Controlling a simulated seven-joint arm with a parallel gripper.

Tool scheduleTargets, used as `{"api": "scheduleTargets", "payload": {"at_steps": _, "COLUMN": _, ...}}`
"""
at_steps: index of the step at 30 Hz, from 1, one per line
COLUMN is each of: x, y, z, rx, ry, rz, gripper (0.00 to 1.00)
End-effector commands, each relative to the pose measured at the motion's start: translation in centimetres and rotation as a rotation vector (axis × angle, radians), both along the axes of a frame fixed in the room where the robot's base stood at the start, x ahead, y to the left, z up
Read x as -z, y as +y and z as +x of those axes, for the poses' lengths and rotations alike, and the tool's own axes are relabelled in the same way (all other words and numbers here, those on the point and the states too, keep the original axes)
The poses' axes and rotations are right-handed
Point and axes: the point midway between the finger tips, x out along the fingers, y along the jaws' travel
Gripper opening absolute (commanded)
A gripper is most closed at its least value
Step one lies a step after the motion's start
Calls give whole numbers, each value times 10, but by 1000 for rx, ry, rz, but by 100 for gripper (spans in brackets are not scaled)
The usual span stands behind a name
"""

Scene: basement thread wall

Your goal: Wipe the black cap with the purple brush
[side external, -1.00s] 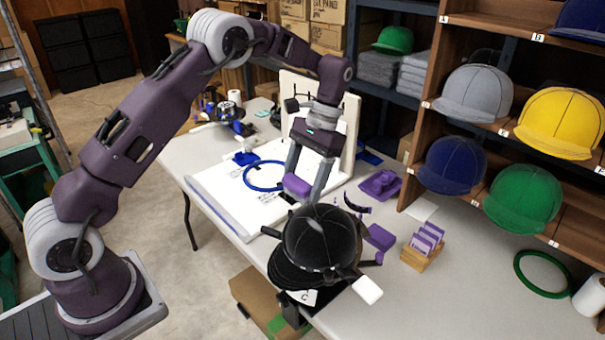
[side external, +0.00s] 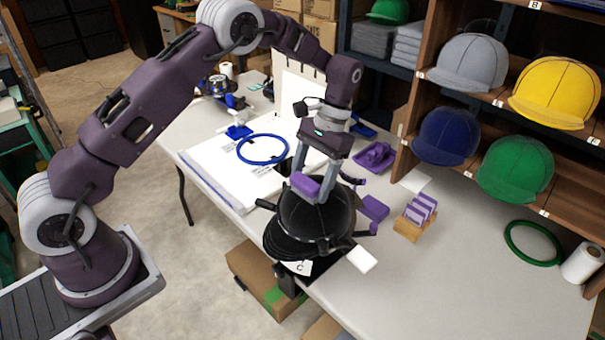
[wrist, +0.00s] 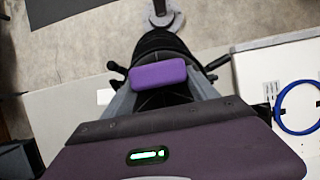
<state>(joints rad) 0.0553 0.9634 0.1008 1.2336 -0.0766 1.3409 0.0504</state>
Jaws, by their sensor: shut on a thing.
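The black cap (side external: 312,222) sits on a stand at the table's front edge, its brim toward the lower left. In the wrist view the cap (wrist: 160,44) is partly hidden behind the brush. My gripper (side external: 312,180) is shut on the purple brush (side external: 304,186), which is at the upper part of the cap's crown. The brush also shows in the wrist view (wrist: 158,75), between the fingers and over the cap. It looks very close to the crown, but I cannot tell whether it touches.
A blue hoop (side external: 262,149) lies on the white board. A purple block (side external: 375,208), a wooden card holder (side external: 408,228) and a purple tray (side external: 374,158) stand right of the cap. A green hoop (side external: 533,243) lies at the right. The table's right middle is clear.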

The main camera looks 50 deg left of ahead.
Motion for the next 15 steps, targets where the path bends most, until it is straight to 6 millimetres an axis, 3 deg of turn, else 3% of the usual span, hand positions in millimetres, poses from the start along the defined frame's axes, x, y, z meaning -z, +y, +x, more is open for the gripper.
{"api": "scheduleTargets", "payload": {"at_steps": 10, "x": 0, "y": -33, "z": -1, "rx": 2, "ry": 1, "rz": -3, "gripper": 24}}
{"api": "scheduleTargets", "payload": {"at_steps": 15, "x": 0, "y": -18, "z": 0, "rx": -2, "ry": 0, "rz": -1, "gripper": 24}}
